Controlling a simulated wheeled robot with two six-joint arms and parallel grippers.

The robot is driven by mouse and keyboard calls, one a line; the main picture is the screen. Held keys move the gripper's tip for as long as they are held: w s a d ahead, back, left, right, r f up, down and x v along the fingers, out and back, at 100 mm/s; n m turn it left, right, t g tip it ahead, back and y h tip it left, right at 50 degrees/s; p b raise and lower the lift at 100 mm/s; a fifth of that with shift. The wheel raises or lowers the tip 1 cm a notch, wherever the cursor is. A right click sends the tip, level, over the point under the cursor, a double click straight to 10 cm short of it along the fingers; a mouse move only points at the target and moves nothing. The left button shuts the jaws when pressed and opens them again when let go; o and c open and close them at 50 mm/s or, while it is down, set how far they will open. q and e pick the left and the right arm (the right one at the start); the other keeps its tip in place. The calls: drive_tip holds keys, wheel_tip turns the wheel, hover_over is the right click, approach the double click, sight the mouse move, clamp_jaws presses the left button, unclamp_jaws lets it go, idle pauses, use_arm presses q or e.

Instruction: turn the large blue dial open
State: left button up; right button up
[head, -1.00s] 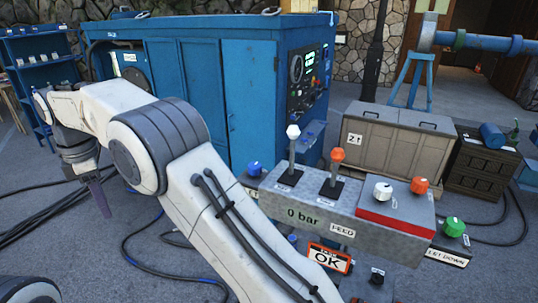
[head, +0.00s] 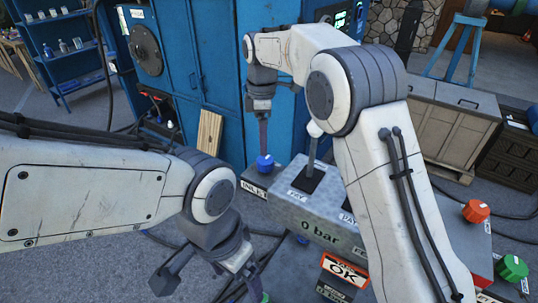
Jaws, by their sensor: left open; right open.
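The blue dial (head: 264,165) sits on a low grey block marked INLET (head: 255,188), left of the main grey console (head: 320,220). My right gripper (head: 263,146) points straight down over this dial. Its fingers show nearly edge-on, with the tips at the top of the dial; I cannot tell whether they touch it. My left gripper (head: 208,284) is open and empty, low in the view in front of the console. Its fingers are spread wide.
The console reads 0 bar and carries a lever partly behind my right arm. Orange (head: 476,211) and green (head: 512,268) dials are at right. A blue cabinet (head: 195,70) and wooden board (head: 209,137) stand behind.

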sight(265, 159)
drive_tip(key=f, duration=0.2)
drive_tip(key=f+p, duration=0.1)
drive_tip(key=f, duration=0.2)
drive_tip(key=f+p, duration=0.1)
drive_tip(key=f, duration=0.1)
drive_tip(key=shift+d+f, duration=0.3)
drive_tip(key=c, duration=1.4)
